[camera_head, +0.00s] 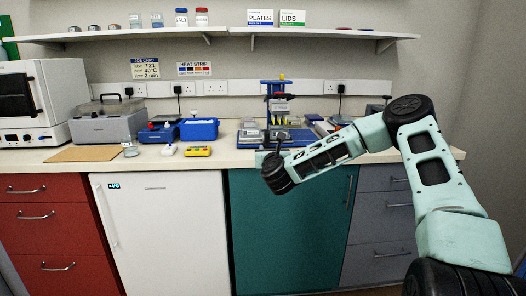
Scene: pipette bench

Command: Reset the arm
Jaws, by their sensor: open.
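My arm reaches in from the lower right, bent at the elbow. It extends left in front of the teal cupboard and the bench edge. Its dark wrist end (277,172) hangs just in front of the bench's front edge. My gripper (272,150) is small and dark here, pointing up toward the bench items behind it. Its fingers are hard to make out against the dark background. I see nothing held in it.
The bench (225,158) carries a blue stand (277,105), a blue box (199,129), a yellow device (198,151), a grey lidded unit (107,124) and a white oven (40,105). A shelf (330,33) runs above. The floor side before the white fridge (160,225) is clear.

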